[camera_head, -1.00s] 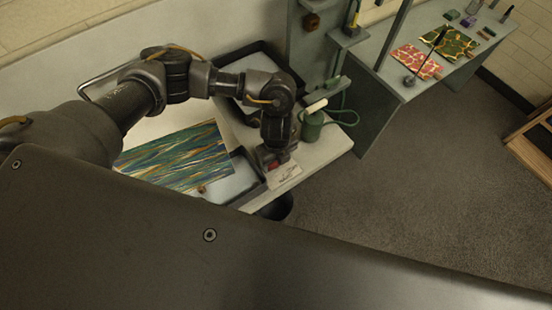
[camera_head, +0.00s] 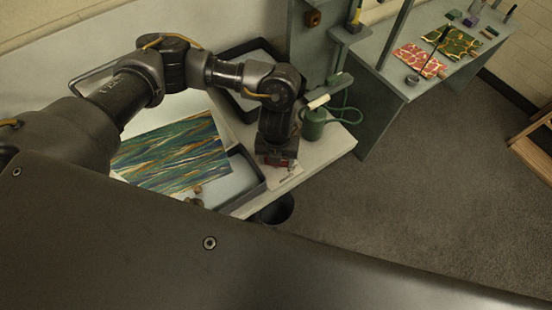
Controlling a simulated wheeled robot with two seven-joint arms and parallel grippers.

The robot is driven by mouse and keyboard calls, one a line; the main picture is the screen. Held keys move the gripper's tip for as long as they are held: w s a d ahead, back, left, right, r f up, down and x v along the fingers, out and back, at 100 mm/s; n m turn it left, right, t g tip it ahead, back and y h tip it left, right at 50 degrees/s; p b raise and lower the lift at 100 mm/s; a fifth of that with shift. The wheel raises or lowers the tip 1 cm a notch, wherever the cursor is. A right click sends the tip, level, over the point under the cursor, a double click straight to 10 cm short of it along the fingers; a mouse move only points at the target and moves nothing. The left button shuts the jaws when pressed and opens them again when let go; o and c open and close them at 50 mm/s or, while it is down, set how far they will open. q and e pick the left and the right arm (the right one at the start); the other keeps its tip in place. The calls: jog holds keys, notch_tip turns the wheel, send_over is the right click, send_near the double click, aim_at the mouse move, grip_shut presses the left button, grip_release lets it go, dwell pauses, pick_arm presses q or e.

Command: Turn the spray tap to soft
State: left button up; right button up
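My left arm comes in from the left and bends down at the right end of the work table. Its gripper (camera_head: 277,157) points down over a small white plate (camera_head: 288,179) with faint marks. A dark red part shows at the gripper's lower end, and I cannot tell if it belongs to the spray tap. The gripper hides much of this spot, so its fingers and any contact are unclear. No tap setting can be read. My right gripper is not in view.
A dark-rimmed tray (camera_head: 257,189) and a blue-green marbled sheet (camera_head: 172,152) lie left of the gripper. A green watering can (camera_head: 313,125) stands close on its right. A dark bucket (camera_head: 276,211) is below the table edge. Open floor lies to the right.

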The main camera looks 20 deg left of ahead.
pick_arm(q)
jog(key=shift+w+r+m, duration=0.1)
jog(key=shift+m, duration=0.3)
jog(key=o, duration=0.7)
notch_tip(320, 180, up, 10)
jog(key=shift+f+b, duration=0.2)
jog(key=shift+b, duration=0.75)
jog(key=shift+r, duration=0.6)
